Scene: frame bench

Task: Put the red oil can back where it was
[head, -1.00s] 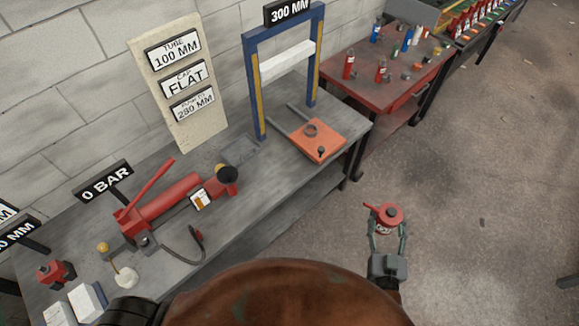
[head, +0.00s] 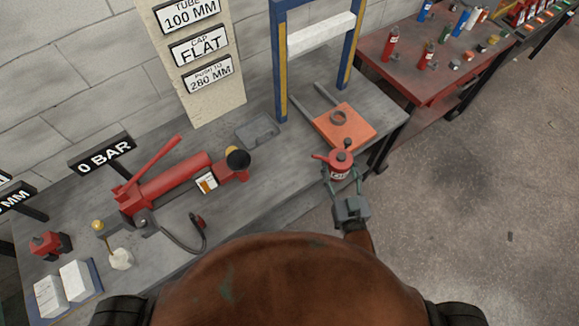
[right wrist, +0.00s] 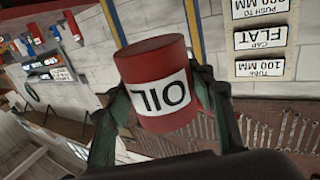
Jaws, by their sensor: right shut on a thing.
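The red oil can (head: 337,165) has a spout pointing left and a white label. My right gripper (head: 343,182) is shut on it, in front of the bench's front edge near the orange plate. In the right wrist view the red can (right wrist: 153,62) sits between the fingers (right wrist: 160,100), its OIL label upside down. Its underside and the surface below it cannot be made out. My left gripper is not in view. A grey shallow tray (head: 258,131) on the bench is empty.
The grey bench (head: 265,180) holds a red hand pump (head: 172,182), a blue press frame (head: 279,65) and an orange plate (head: 346,126). A red table (head: 425,75) with bottles stands behind right. Bench space between pump and plate is clear.

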